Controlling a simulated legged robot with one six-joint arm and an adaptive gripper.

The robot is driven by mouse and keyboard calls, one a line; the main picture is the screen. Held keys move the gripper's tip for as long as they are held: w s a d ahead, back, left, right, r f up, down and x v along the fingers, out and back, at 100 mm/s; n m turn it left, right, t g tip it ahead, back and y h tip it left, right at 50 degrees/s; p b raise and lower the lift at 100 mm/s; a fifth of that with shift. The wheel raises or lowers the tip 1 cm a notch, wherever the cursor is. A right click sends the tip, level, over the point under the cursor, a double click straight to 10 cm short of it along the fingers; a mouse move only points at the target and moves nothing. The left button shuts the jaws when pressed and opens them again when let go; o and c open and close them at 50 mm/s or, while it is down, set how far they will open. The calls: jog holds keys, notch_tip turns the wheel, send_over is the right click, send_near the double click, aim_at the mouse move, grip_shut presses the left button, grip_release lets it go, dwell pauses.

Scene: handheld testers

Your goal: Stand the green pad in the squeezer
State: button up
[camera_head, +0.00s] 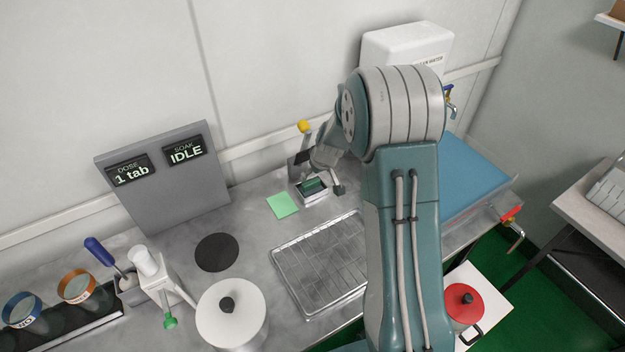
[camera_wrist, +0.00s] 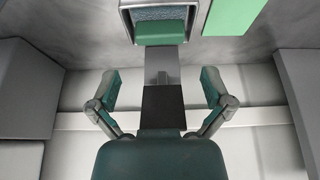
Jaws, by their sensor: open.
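The squeezer (camera_head: 323,198) is a small open-topped metal box on the steel counter, with a yellow-knobbed lever (camera_head: 304,127) behind it. A dark green block, which looks like the green pad (camera_head: 313,186), is inside it. In the wrist view the pad (camera_wrist: 160,33) rises at the box's near wall, with a grey textured face beyond it. My gripper (camera_wrist: 162,88) is open and empty, its fingers apart on either side of the lever's grey and black plate. The fingertips are short of the pad and do not touch it. The pad's lower part is hidden.
A flat light-green square (camera_head: 282,205) lies beside the squeezer. A wire-racked tray (camera_head: 320,262), a black disc (camera_head: 216,252) and a white lidded pot (camera_head: 231,315) are nearer. A grey display panel (camera_head: 165,180) reads "1 tab" and "IDLE". The wall stands close behind the squeezer.

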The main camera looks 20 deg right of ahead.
jog(key=s+a+r, duration=0.3)
jog(key=s+r, duration=0.4)
jog(key=r, duration=0.3)
jog(key=s+a+r, duration=0.3)
jog(key=s+r, duration=0.5)
jog(key=r, duration=0.2)
jog(key=s+a+r+m, duration=0.1)
jog(key=s+r, duration=0.1)
jog(key=s, duration=0.7)
jog(key=s+r+m+t, duration=0.1)
jog(key=s+r, duration=0.1)
jog(key=s, duration=0.6)
jog(key=shift+s+a+r+h, duration=0.25)
jog(key=shift+s+a+h, duration=0.1)
jog(key=shift+a+h, duration=0.05)
